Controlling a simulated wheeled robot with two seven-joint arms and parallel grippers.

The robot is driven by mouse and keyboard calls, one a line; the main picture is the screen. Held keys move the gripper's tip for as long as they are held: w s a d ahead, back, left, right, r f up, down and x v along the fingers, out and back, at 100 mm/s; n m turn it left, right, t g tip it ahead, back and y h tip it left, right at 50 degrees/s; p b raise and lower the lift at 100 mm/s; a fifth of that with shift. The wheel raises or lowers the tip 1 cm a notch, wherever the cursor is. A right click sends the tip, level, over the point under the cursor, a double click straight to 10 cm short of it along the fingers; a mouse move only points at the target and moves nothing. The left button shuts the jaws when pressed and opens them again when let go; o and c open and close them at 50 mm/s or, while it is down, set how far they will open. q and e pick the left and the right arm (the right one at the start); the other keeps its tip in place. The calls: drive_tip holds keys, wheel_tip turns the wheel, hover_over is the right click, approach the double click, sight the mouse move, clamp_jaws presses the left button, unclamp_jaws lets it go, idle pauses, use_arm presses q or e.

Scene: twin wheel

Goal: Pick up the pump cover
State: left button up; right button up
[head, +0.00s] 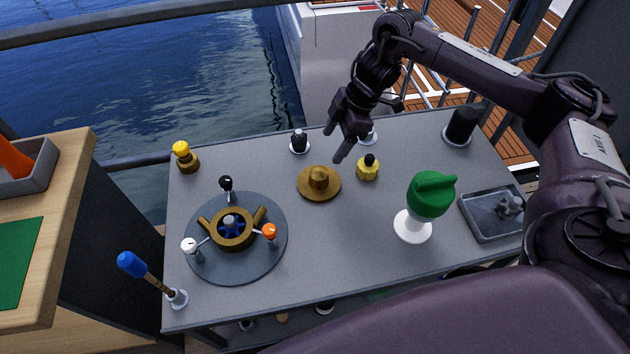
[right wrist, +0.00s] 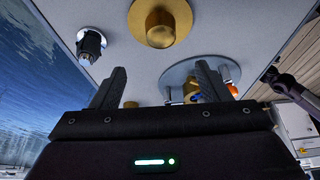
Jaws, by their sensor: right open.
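The pump cover, which I take to be the round brass disc with a raised knob (head: 319,180), lies flat on the grey table, right of the round plate. It also shows at the top of the right wrist view (right wrist: 162,24), beyond my fingertips. My right gripper (head: 338,143) is open and empty, above the table and a little behind and right of the cover, apart from it. Its two spread fingers show in the right wrist view (right wrist: 163,82). The brass pump body (head: 231,229) with a blue impeller sits on the round plate. My left gripper is out of view.
The dark round plate (head: 270,262) carries white, black and orange-topped handles. A yellow-brass knob (head: 367,168) stands close right of the cover. A green-topped white stand (head: 430,197) and a grey tray (head: 467,220) are farther right. The front middle of the table is clear.

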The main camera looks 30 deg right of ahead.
sight(319, 172)
drive_tip(key=b+x, duration=0.1)
drive_tip(key=x, duration=0.9)
drive_tip(key=shift+s+d+f+b, duration=0.15)
drive_tip(key=shift+s+d+b, duration=0.05)
drive_tip(key=shift+b, duration=0.2)
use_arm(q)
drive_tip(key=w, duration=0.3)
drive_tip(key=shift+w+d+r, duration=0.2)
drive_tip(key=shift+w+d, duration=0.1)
use_arm(e)
drive_tip(key=shift+c, duration=0.2)
drive_tip(key=c, duration=1.1)
